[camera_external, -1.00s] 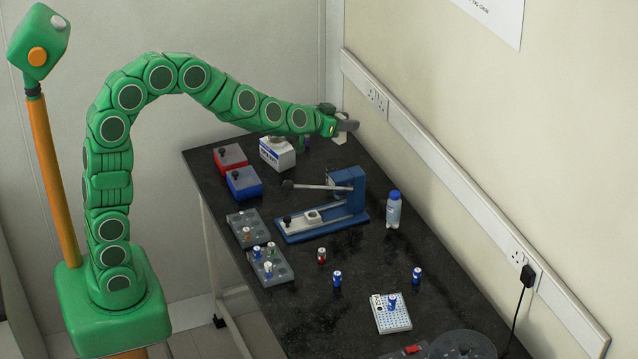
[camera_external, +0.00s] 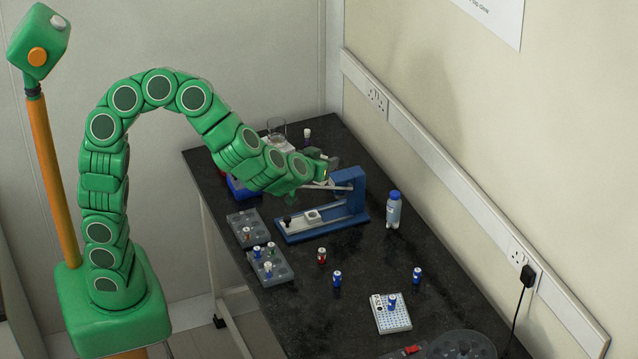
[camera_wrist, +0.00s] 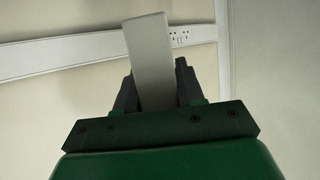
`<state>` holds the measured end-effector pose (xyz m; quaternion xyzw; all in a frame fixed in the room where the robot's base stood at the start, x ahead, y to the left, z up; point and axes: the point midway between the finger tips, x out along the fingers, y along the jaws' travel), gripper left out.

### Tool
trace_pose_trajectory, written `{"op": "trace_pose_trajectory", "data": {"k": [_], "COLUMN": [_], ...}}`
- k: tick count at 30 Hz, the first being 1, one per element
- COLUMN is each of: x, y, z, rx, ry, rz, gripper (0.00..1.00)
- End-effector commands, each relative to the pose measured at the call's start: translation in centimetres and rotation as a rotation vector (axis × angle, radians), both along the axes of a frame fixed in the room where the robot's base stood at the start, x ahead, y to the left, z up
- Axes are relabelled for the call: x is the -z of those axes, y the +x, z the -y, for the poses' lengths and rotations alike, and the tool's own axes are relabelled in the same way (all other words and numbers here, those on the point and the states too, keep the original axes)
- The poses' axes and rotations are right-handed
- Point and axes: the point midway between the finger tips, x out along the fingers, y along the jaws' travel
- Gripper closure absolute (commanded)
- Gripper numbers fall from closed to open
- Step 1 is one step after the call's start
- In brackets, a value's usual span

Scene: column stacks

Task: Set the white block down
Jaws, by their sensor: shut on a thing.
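The white block (camera_wrist: 148,45) is a long pale slab, gripped between the two dark fingers of my gripper (camera_wrist: 155,82) in the wrist view. It stands up past the fingertips, slightly tilted in the picture. In the external view my gripper (camera_external: 322,162) is above the table near the lever of the blue stand. The block is hard to make out there, mostly hidden by the gripper and arm. What lies beneath the block cannot be seen.
The blue stand (camera_external: 350,190) with its lever is close to my gripper. A glass beaker (camera_external: 277,128) on a white box and a small vial (camera_external: 307,134) stand behind. A bottle (camera_external: 393,210), racks (camera_external: 245,222) and several vials are nearer. The black table's (camera_external: 365,255) middle is partly clear.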

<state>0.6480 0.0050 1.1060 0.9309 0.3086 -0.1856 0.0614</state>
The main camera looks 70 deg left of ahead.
Motion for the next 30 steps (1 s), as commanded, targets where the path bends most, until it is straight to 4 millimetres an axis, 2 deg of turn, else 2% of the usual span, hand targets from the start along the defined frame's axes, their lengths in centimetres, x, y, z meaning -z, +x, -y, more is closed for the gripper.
{"op": "trace_pose_trajectory", "data": {"k": [3,14,22,30], "x": [0.4,1.4,4.2,8.2], "y": [-2.1,-7.2,-7.0,-7.0], "z": [0.5,0.9,0.7,0.7], "rx": [-0.044,-0.145,-0.145,-0.146], "ry": [0.001,0.002,0.002,0.003], "rz": [0.001,-0.001,-0.001,-0.001], "gripper": [0.91,0.91,0.91,0.91]}}
